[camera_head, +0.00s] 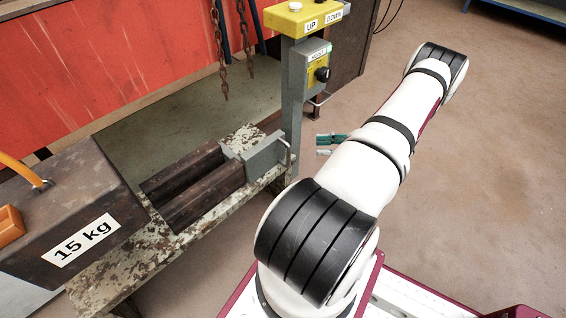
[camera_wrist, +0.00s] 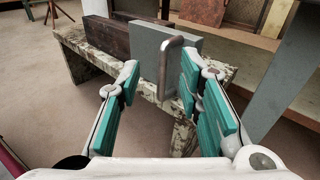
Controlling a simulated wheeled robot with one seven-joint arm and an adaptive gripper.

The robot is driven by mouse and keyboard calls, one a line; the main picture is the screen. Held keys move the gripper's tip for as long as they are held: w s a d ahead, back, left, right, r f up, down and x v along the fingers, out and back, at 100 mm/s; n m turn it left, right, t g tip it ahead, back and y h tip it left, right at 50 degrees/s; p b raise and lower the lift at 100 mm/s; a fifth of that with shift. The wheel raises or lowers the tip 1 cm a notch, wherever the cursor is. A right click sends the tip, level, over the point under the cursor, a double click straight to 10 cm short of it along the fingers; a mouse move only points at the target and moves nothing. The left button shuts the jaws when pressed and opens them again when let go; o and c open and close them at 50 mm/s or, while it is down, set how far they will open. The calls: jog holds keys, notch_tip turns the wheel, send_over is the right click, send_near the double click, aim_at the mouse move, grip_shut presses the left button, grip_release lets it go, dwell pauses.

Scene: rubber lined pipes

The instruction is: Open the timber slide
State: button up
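The timber slide is a grey block (camera_head: 265,154) with a bent metal handle (camera_head: 288,152) at the right end of two dark timbers (camera_head: 196,184) on a worn bench. In the wrist view the grey block (camera_wrist: 147,50) stands upright and its handle (camera_wrist: 164,72) points toward me. My gripper (camera_head: 327,145) is to the right of the handle in the head view, partly hidden behind my arm. In the wrist view my gripper (camera_wrist: 160,80) is open, with teal pads on either side of the handle in the picture. I see no contact; the depth between fingertips and handle is unclear.
A grey post with a yellow UP/DOWN control box (camera_head: 303,17) rises close behind the slide. A dark 15 kg weight (camera_head: 75,215) sits at the bench's left end. Chains (camera_head: 220,50) hang before a red panel. The floor (camera_head: 480,170) to the right is clear.

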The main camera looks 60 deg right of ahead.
aim_at(288, 164)
notch_tip(288, 164, down, 5)
jog(key=s+m+t+h+b, duration=0.1)
jog(key=s+m+t+h, duration=0.1)
jog(key=b+x, duration=0.1)
jog(key=x, duration=0.3)
jog(key=b+x, duration=0.1)
jog(key=x, duration=0.3)
jog(key=b+x, duration=0.1)
jog(key=x, duration=0.4)
jog(key=shift+a, duration=0.3)
grip_shut()
